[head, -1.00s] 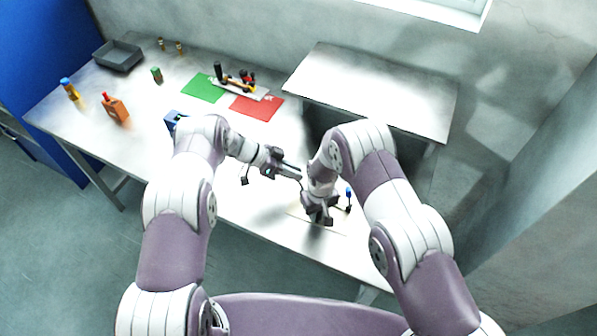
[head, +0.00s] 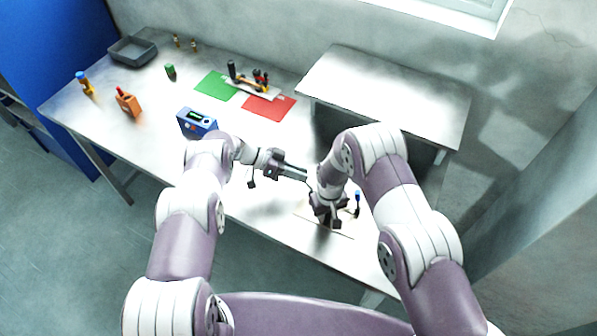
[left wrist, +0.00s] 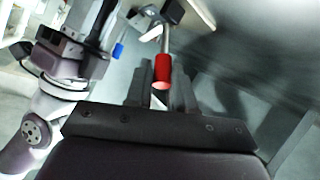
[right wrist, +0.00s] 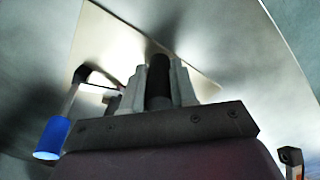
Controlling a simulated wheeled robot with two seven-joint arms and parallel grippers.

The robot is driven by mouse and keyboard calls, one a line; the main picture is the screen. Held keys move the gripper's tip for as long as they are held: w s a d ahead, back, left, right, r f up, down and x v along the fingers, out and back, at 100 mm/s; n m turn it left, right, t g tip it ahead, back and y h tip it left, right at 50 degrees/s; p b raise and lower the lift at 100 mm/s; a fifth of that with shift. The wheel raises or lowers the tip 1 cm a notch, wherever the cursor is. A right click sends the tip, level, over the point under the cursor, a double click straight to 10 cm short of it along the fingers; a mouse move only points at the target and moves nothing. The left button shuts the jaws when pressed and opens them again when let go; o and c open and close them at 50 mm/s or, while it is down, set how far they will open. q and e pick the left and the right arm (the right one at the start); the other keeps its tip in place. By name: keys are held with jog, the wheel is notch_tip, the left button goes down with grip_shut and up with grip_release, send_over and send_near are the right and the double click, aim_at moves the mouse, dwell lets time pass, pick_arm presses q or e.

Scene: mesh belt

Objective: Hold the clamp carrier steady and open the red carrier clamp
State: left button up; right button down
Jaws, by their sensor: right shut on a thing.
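The clamp carrier (right wrist: 205,88) is a pale plate near the table's front edge, largely hidden under my right arm in the head view. My right gripper (right wrist: 160,85) is shut on its upright black handle (right wrist: 159,68), and it also shows in the head view (head: 328,218). The red carrier clamp (left wrist: 162,72) is a red-gripped lever on a metal rod. It appears between the fingers of my left gripper (left wrist: 162,92), which look apart; contact cannot be told. In the head view my left gripper (head: 303,175) points right, towards my right wrist.
A blue-gripped lever (right wrist: 53,137) stands beside the black handle, and it shows in the head view (head: 357,197). A blue device (head: 197,123), red mat (head: 269,108), green mat (head: 215,86) and grey tray (head: 133,51) lie farther back. A second table (head: 390,88) stands behind right.

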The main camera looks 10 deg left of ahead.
pick_arm(q)
jog(key=shift+o, duration=1.2)
jog(key=v, duration=1.2)
pick_arm(e)
jog(key=c, duration=0.8)
grip_release()
